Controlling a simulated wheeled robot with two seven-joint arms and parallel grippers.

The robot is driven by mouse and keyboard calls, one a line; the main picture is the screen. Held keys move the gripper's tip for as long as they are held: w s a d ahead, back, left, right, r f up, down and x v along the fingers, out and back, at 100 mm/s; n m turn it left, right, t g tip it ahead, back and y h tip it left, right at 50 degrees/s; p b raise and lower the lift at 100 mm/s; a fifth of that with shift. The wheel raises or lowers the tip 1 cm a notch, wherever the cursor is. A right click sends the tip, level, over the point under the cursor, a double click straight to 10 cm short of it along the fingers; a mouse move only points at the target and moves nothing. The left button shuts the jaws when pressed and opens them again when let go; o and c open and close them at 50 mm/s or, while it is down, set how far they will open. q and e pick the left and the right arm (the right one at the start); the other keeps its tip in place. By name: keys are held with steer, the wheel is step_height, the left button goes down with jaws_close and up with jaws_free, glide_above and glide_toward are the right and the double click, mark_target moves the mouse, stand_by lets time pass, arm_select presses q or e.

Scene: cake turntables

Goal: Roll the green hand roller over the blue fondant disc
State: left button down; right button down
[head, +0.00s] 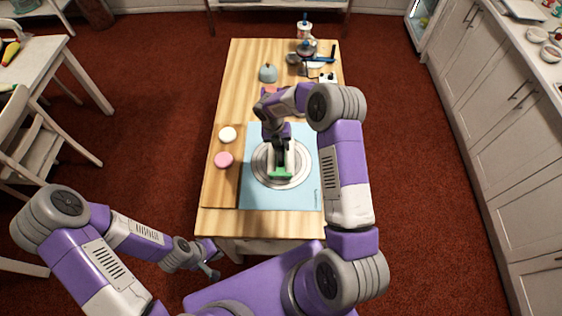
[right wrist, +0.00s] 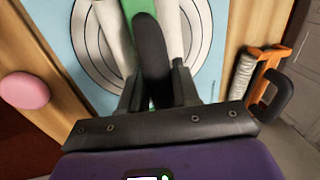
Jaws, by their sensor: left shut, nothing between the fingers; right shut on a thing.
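My right gripper (head: 281,155) is over the ringed area of the light blue mat. It is shut on the black handle (right wrist: 150,45) of the green hand roller (head: 281,174). The roller's green part (right wrist: 130,8) shows at the top of the right wrist view, with pale white lengths on either side of the handle. I cannot tell whether the roller touches the mat. I cannot make out a blue fondant disc; grey rings (head: 258,172) show around the roller. My left gripper (head: 213,273) is shut and empty, low beside the table's near left corner.
A pink disc (head: 223,160) and a white disc (head: 228,135) lie on a wooden board left of the mat (head: 255,200). An orange tool (right wrist: 265,70) lies right of the mat. A grey-blue dome (head: 268,73) and several items stand at the far end.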

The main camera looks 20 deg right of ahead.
steer(key=shift+s+d+f, duration=0.15)
steer(key=shift+s+f, duration=0.1)
steer(key=shift+f, duration=0.05)
steer(key=shift+s+d+f, duration=0.1)
steer(key=shift+s+d, duration=0.15)
steer(key=shift+d, duration=0.3)
steer(key=shift+w+a, duration=0.1)
steer(key=shift+a, duration=0.05)
steer(key=shift+w+a, duration=0.3)
steer(key=shift+a, duration=0.3)
steer(key=shift+w+a+f, duration=0.1)
steer(key=shift+w+a, duration=0.15)
steer(key=shift+a, duration=0.25)
steer(key=shift+d, duration=0.1)
